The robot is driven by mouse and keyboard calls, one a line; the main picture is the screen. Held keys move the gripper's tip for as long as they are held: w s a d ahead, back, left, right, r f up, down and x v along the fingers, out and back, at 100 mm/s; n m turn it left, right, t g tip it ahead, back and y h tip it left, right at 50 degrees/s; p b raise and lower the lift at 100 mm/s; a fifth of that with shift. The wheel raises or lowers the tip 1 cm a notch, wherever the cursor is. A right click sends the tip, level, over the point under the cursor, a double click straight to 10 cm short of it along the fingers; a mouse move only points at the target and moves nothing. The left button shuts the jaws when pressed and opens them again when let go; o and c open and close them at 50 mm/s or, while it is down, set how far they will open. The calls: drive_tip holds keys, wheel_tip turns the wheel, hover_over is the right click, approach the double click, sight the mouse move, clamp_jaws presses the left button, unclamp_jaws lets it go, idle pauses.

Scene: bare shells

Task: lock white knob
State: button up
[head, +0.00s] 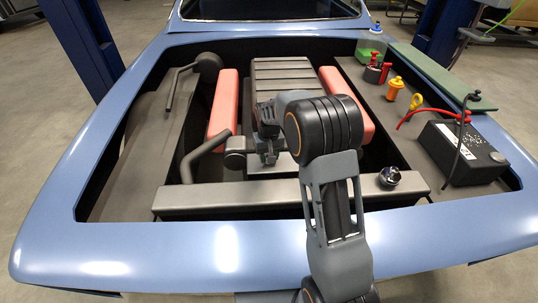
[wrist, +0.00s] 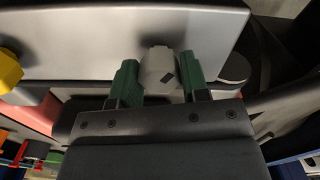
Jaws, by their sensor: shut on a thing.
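The white knob (wrist: 158,66) shows in the wrist view as a pale faceted cap with a small dark mark on its face. It stands against a smooth grey surface (wrist: 90,40). My gripper (wrist: 160,78) has its two green-lined fingers on either side of the knob and is shut on it. In the head view my gripper (head: 268,152) is low in the engine bay, in front of the ribbed grey engine cover (head: 282,75). The knob cannot be made out in the head view; my arm and gripper hide that spot.
A yellow cap (wrist: 9,70) sits left of the knob in the wrist view. Red covers (head: 224,100) flank the engine. A grey crossbar (head: 230,197) with a shiny round cap (head: 390,177) runs in front. A black battery (head: 460,150) and a bent dark rod (head: 455,135) stand right.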

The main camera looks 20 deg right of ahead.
drive_tip(key=m, duration=0.5)
drive_tip(key=shift+m, duration=0.3)
drive_tip(key=m, duration=0.5)
drive_tip(key=shift+m, duration=0.3)
drive_tip(key=o, duration=0.9)
wheel_tip(320, 180, up, 14)
drive_tip(key=shift+f, duration=0.1)
idle(0.4)
idle(0.3)
